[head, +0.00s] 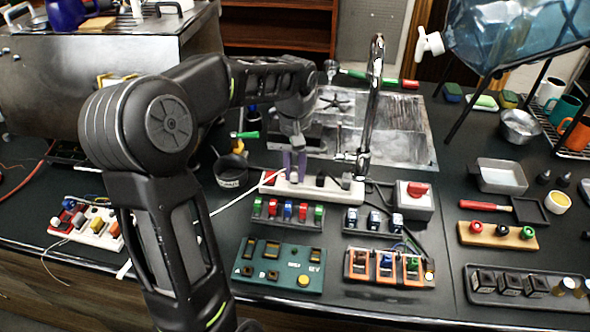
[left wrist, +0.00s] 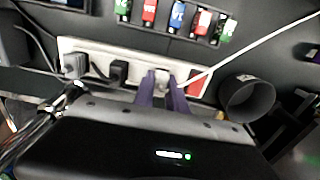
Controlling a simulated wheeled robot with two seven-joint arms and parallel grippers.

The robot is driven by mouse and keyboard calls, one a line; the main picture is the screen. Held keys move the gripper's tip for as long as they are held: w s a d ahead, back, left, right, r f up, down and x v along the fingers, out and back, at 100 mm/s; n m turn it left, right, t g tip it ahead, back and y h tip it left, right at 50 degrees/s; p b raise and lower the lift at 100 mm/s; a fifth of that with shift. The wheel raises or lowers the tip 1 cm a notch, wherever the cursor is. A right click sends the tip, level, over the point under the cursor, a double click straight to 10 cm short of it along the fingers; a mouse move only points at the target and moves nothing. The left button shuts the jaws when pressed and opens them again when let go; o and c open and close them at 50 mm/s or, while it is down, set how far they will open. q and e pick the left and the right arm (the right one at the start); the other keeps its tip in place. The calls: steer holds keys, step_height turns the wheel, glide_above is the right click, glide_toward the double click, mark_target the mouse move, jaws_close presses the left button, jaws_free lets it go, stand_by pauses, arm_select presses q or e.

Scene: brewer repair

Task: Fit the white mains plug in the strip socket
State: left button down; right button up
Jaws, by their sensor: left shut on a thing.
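The white socket strip (head: 340,195) lies on the dark worktop in front of the sink; it also shows in the left wrist view (left wrist: 140,52). My left gripper (head: 294,166) has its purple fingers shut on the white mains plug (left wrist: 163,77), over the strip near the end with the red switch (left wrist: 196,84). The fingers hide most of the plug, and I cannot tell whether its pins are in a socket. Its white cable (left wrist: 250,42) trails off to one side. A black plug (left wrist: 118,72) and a grey plug (left wrist: 74,64) occupy other sockets. My right gripper is not in view.
A rack of coloured fuses (head: 288,211) lies just in front of the strip. A tall tap (head: 374,95) rises behind its right end. A dark cup (head: 231,170) stands to the left. A grey box with a red knob (head: 414,198) is to the right.

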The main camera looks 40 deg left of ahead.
arm_select(q)
steer(key=c, duration=1.3)
jaws_free()
step_height(320, 180, up, 8)
steer(key=shift+f+b, duration=0.1)
steer(key=shift+b, duration=0.2)
steer(key=shift+s, duration=0.1)
